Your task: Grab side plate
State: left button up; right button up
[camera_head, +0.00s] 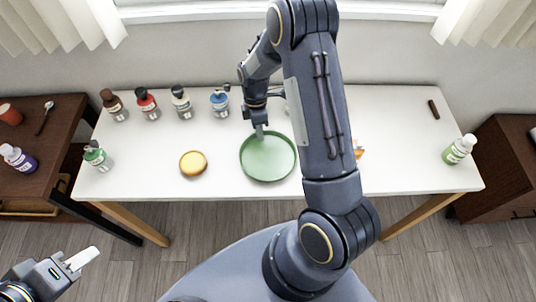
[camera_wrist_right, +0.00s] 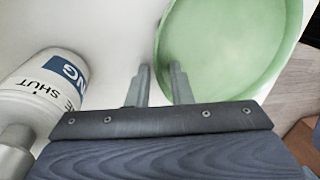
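A round green plate with a raised rim (camera_head: 267,160) lies on the white table, right of a small yellow round dish (camera_head: 193,163). My right gripper (camera_head: 261,132) is at the plate's far rim. In the right wrist view the green plate (camera_wrist_right: 235,45) fills the upper right. There, the two fingers of my right gripper (camera_wrist_right: 160,88) are apart, one outside the rim and one overlapping the plate. Whether they touch it is unclear. My left gripper (camera_head: 84,259) is at the lower left, away from the table; its finger gap is not clear.
Several bottles line the table's back left, including a blue-labelled one (camera_head: 220,103), probably the white bottle (camera_wrist_right: 50,85) close to my right gripper. A green bottle (camera_head: 97,157) stands at the left edge, another (camera_head: 459,149) at the right. My right arm hides part of the table.

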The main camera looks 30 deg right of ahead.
grip_shut()
jog(key=shift+r, duration=0.15)
